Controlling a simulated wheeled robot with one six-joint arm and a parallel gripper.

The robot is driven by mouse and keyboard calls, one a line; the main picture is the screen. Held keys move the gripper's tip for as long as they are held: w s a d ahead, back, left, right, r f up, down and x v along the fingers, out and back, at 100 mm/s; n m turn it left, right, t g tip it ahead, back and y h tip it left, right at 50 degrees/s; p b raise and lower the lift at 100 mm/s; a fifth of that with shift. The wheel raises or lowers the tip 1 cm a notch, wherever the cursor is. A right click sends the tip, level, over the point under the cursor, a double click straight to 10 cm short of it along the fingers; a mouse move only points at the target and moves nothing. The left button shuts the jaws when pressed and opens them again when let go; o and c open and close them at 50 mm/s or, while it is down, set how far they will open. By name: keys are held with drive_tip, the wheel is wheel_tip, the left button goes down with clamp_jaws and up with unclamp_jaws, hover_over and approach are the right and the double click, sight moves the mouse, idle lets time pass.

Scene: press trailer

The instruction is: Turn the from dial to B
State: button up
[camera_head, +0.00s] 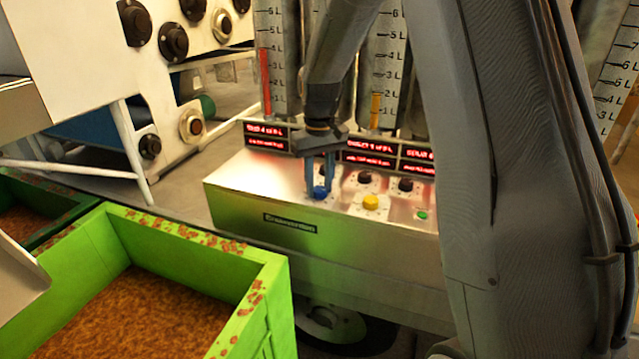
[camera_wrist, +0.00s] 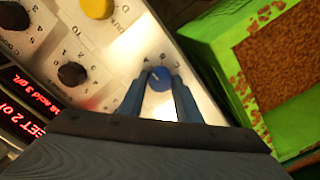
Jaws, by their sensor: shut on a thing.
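The from dial looks to be the small blue knob (camera_head: 320,193) near the left end of the metal control box (camera_head: 230,210). In the wrist view the blue knob (camera_wrist: 159,79) has letters around it, too small and blurred to read surely. A pale pointer mark shows on its top. My gripper (camera_head: 320,188) reaches down from above, with its blue fingers closed on the knob's two sides. In the wrist view my gripper (camera_wrist: 160,84) also has a finger on each side of the knob.
A yellow knob (camera_head: 371,202), black knobs (camera_head: 365,177) and a green button (camera_head: 422,215) sit right of the blue knob. Red displays (camera_head: 369,152) and graduated cylinders stand behind. A green crate (camera_head: 190,233) of brown granules is at the front left.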

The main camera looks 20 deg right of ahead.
sight(320, 189)
drive_tip(key=m+p, duration=0.2)
drive_tip(key=m, duration=0.2)
drive_tip(key=shift+r, duration=0.1)
drive_tip(key=shift+m+p, duration=0.8)
drive_tip(key=shift+m, duration=1.4)
drive_tip(key=shift+w, duration=0.1)
drive_tip(key=o, duration=1.1)
drive_tip(key=shift+r+b, duration=0.7)
drive_tip(key=shift+r, duration=3.15)
